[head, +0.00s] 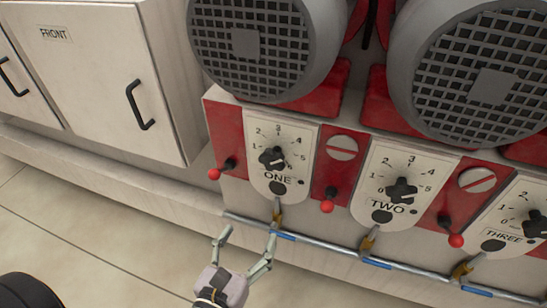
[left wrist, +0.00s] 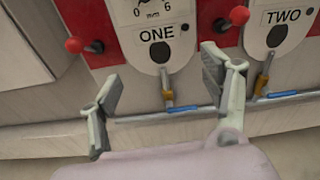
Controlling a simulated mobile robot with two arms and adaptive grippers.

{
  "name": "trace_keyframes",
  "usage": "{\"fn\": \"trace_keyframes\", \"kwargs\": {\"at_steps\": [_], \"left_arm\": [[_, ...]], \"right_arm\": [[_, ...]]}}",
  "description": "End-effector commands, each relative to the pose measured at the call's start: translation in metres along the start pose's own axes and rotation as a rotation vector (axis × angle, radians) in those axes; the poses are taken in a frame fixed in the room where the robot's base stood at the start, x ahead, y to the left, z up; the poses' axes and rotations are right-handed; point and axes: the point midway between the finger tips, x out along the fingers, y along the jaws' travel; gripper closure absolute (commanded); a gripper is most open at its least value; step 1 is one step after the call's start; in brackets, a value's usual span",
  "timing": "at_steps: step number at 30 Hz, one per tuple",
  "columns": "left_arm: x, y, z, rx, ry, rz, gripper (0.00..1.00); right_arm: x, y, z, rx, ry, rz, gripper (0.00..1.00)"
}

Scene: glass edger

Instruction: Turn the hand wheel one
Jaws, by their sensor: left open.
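The hand wheel one is a black knob (head: 272,158) on the white dial plate marked ONE (head: 279,135), with a scale of numbers around it. In the left wrist view only the lower part of that plate (left wrist: 156,35) shows, and the knob is out of the picture. My left gripper (head: 246,240) is open and empty, below the plate and apart from it, with its fingers pointing up toward the panel. In the left wrist view its two fingers (left wrist: 168,95) stand wide apart on either side of the pipe below the plate. My right gripper is not in view.
A red-balled lever (head: 214,174) sits left of plate ONE, another (head: 327,206) to its right. Plates TWO (head: 387,204) and THREE (head: 503,236) follow rightward. A pipe (head: 330,249) with blue-handled valves runs below. Large grey motors (head: 262,45) overhang above.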

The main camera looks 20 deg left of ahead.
Motion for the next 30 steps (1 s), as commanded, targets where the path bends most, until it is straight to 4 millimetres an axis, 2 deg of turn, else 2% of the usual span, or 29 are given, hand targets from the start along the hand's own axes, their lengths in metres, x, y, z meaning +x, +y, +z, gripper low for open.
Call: {"fn": "trace_keyframes", "kwargs": {"at_steps": [1, 4, 7, 11, 17, 30], "left_arm": [[-0.006, -0.002, 0.024, 0.047, -0.042, -0.002, 0.29], [-0.014, -0.002, 0.055, 0.119, -0.102, 0.007, 0.29], [-0.016, -0.002, 0.069, 0.152, -0.129, 0.013, 0.29], [-0.007, -0.001, 0.073, 0.159, -0.136, 0.015, 0.29], [0.024, -0.002, 0.081, 0.159, -0.136, 0.014, 0.29], [0.112, -0.001, 0.091, 0.156, -0.133, 0.015, 0.29]], "right_arm": [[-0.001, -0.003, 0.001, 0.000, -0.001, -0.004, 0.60], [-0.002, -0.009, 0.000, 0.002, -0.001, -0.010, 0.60], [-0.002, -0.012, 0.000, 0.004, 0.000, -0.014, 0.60], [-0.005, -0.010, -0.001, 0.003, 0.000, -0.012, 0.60], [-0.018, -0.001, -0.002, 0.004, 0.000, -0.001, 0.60], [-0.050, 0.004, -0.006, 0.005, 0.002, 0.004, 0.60]]}}
